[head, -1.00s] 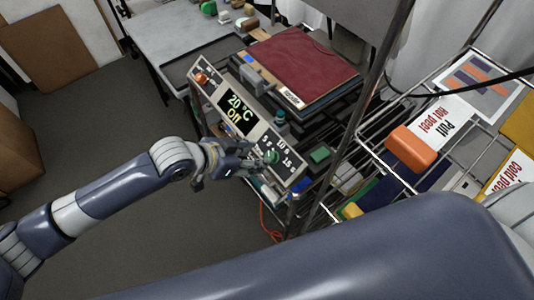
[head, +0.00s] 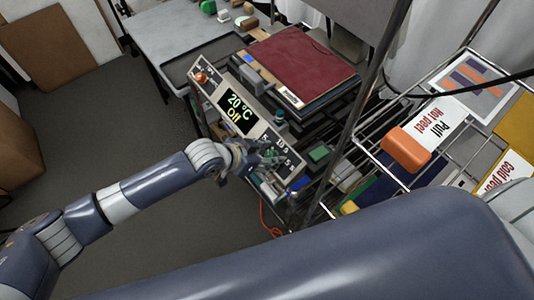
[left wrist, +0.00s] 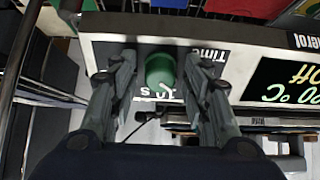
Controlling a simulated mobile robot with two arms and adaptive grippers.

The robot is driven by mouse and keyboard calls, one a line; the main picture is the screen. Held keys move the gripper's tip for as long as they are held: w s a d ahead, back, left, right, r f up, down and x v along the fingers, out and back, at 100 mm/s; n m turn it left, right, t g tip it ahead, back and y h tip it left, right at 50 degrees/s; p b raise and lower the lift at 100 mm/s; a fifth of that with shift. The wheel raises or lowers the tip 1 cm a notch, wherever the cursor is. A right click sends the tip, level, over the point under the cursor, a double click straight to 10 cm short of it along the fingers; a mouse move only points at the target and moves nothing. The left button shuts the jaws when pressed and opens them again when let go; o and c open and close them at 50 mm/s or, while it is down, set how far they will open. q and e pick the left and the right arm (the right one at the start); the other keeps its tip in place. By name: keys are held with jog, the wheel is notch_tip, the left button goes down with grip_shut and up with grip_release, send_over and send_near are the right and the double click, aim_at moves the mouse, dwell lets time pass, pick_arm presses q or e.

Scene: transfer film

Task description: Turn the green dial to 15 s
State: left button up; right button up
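My left gripper (left wrist: 161,85) is open, with one finger on each side of the dial and visible gaps between. In the head view my left gripper (head: 250,156) covers part of the panel around the dial. The panel's screen (head: 237,112) reads 20 °C, Off. My right gripper is out of view.
A red-orange knob (head: 201,78) is at the panel's far end. A press with a dark red pad (head: 303,65) stands behind the panel. A wire rack (head: 375,165) with an orange block (head: 405,150) is at the right. Open floor (head: 130,150) lies left.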

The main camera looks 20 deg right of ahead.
pick_arm(q)
jog(key=c, duration=0.8)
jog(key=m+b, duration=0.4)
jog(key=shift+f+m+g, duration=0.15)
jog(key=shift+m+g, duration=0.15)
jog(key=m+g+b, duration=0.1)
jog(key=m+b, duration=0.3)
jog(key=m, duration=0.1)
jog(key=shift+w+m, duration=0.1)
jog(key=shift+m, duration=0.2)
jog(key=m+b, duration=0.1)
jog(key=m, duration=0.1)
jog(key=m+b, duration=0.2)
jog(key=m, duration=0.1)
jog(key=shift+d+m+g+y, duration=0.1)
jog(key=shift+m+g+y, duration=0.2)
jog(key=m+b, duration=0.1)
jog(key=m, duration=0.2)
jog(key=shift+r+b, duration=0.2)
jog(key=shift+b, duration=0.1)
jog(key=shift+m+y, duration=0.3)
jog(key=shift+m, duration=0.5)
